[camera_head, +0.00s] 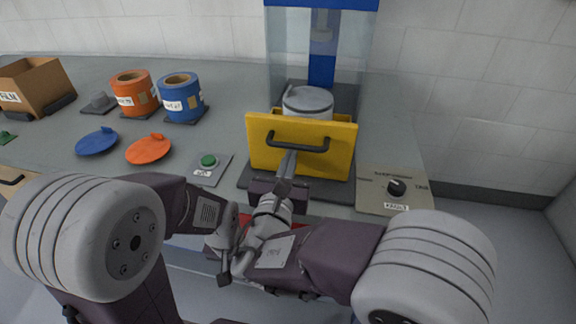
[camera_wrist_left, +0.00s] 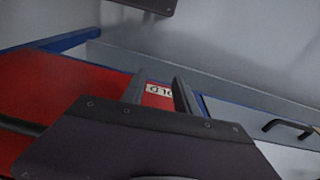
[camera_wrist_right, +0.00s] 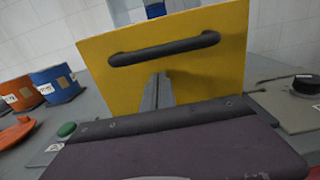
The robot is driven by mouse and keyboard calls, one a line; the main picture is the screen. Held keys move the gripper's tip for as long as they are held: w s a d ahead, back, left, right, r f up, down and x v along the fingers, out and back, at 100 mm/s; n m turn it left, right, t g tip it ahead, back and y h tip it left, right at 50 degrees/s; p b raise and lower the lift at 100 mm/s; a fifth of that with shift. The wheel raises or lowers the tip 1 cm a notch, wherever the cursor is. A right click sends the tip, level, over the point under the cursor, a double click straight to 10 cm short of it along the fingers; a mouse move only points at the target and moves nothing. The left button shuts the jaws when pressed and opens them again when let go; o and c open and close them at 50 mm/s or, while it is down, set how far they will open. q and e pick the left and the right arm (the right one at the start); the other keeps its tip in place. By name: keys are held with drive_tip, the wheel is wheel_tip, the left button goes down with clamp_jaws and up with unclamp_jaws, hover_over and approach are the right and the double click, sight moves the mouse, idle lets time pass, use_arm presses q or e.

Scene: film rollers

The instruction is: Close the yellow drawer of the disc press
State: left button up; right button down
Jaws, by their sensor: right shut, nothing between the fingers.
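The disc press (camera_head: 322,55) stands at the back, with a blue top and clear sides. Its yellow drawer (camera_head: 262,150) is pulled out toward me, and a grey round can (camera_head: 308,98) shows behind its front. The drawer has a dark bar handle (camera_head: 298,142). My right gripper (camera_head: 289,160) is shut and empty, pointing at the yellow front just below the handle. In the right wrist view its fingertips (camera_wrist_right: 159,76) overlap the yellow front; I cannot tell whether they touch. My left gripper (camera_wrist_left: 160,86) is open and empty, low before a red panel (camera_wrist_left: 62,90).
A knob panel (camera_head: 395,190) lies right of the drawer and a green button (camera_head: 209,160) left of it. Orange (camera_head: 135,92) and blue (camera_head: 181,97) film rolls, two flat lids and a cardboard box (camera_head: 35,85) stand farther left.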

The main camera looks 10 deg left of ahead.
drive_tip(key=w, duration=0.8)
drive_tip(key=w+p, duration=0.1)
drive_tip(key=w, duration=1.4)
drive_tip(key=shift+w+d+p, duration=0.35)
drive_tip(key=shift+d, duration=0.05)
drive_tip(key=shift+w, duration=0.2)
drive_tip(key=shift+d+r, duration=0.1)
drive_tip(key=shift+r, duration=0.2)
